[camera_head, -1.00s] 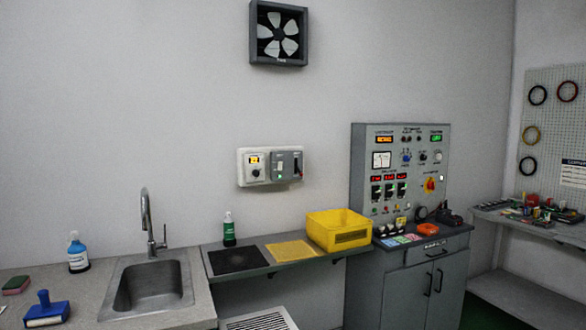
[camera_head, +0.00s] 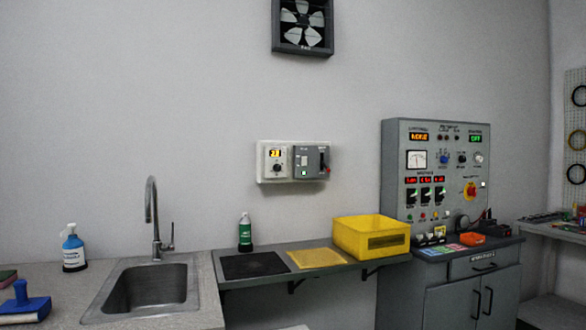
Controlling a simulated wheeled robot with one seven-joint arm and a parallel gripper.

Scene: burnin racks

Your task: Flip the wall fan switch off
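A wall fan (camera_head: 302,26) in a dark square frame is mounted high on the wall, partly cut by the top edge. Below it is a switch panel (camera_head: 293,162) on the wall. Its white left part has an amber display (camera_head: 275,153) and a dark knob (camera_head: 277,168). Its grey right part (camera_head: 311,161) has a small switch with a green light and a dark lever with a red tip (camera_head: 325,165). The lever's exact position is too small to tell. My gripper is not in view.
A shelf (camera_head: 320,266) below the panel carries a yellow bin (camera_head: 371,236), a black mat (camera_head: 253,265) and a green bottle (camera_head: 245,232). A sink (camera_head: 150,288) with a tall faucet (camera_head: 153,220) is at left. A grey control cabinet (camera_head: 437,175) stands at right. The wall before the panel is clear.

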